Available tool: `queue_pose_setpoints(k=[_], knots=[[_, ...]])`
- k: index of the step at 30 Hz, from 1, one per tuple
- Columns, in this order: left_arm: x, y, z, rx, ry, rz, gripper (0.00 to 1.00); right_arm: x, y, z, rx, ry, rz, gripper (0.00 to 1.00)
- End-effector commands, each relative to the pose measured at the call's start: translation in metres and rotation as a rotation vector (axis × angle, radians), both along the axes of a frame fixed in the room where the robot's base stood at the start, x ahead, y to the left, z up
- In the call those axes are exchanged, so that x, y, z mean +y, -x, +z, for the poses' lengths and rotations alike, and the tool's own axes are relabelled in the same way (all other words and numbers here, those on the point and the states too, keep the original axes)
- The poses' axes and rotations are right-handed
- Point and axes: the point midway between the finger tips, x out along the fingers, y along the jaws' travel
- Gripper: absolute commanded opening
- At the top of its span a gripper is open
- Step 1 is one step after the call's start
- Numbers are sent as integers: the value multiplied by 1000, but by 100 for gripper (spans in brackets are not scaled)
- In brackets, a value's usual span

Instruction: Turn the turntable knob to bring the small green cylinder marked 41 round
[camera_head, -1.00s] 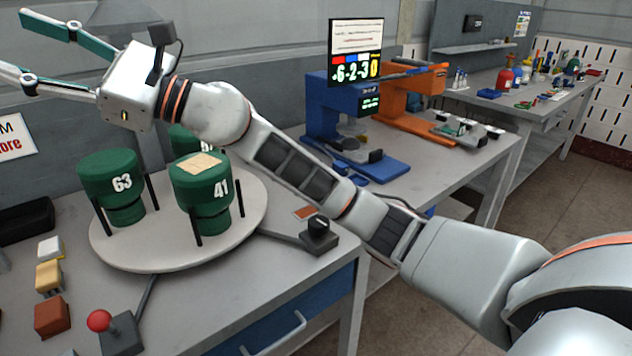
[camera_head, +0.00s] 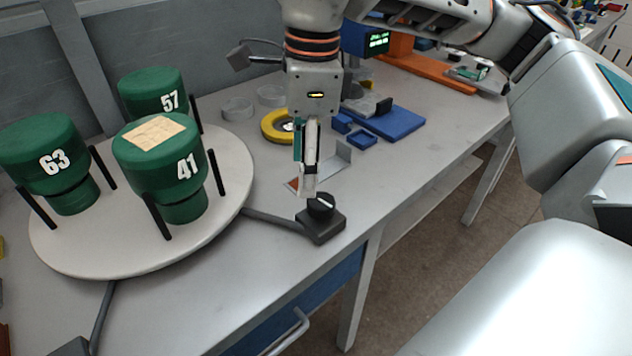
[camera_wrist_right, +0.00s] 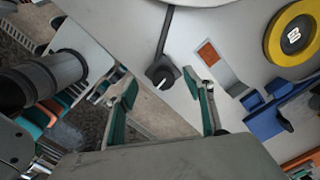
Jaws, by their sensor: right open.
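The green cylinder marked 41 (camera_head: 168,170) stands upright on the round white turntable (camera_head: 110,258), at its front right, with a tan patch on top. Cylinders marked 63 (camera_head: 45,165) and 57 (camera_head: 150,95) stand on it too. The black turntable knob (camera_head: 320,206) sits on a dark base at the table's front edge, joined to the turntable by a cable. My right gripper (camera_head: 308,192) points down just above and behind the knob, apart from it as far as I can tell. In the right wrist view the knob (camera_wrist_right: 161,76) shows beyond the open, empty fingers (camera_wrist_right: 168,95). My left gripper is out of view.
A yellow ring (camera_head: 275,126), clear dishes, a small metal bracket (camera_head: 335,160) and a blue stand base (camera_head: 390,125) lie behind the knob. The grey table (camera_head: 225,285) is bare between turntable and front edge.

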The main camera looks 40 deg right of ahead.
Motion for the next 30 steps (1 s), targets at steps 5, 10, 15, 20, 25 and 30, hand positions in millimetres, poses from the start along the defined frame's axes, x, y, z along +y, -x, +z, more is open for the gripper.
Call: queue_pose_setpoints(k=[5,10,15,20,25,30], knots=[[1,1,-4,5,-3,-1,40,-23,16,-4,47,60,-84,52],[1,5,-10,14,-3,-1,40,-24,17,-24,55,63,-88,52],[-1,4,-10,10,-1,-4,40,-23,17,-52,56,62,-85,52],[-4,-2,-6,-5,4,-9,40,-23,17,-71,54,61,-85,52],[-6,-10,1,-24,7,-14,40,-23,17,-80,50,61,-86,52],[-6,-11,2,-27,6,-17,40,-23,17,-80,49,60,-86,52]])
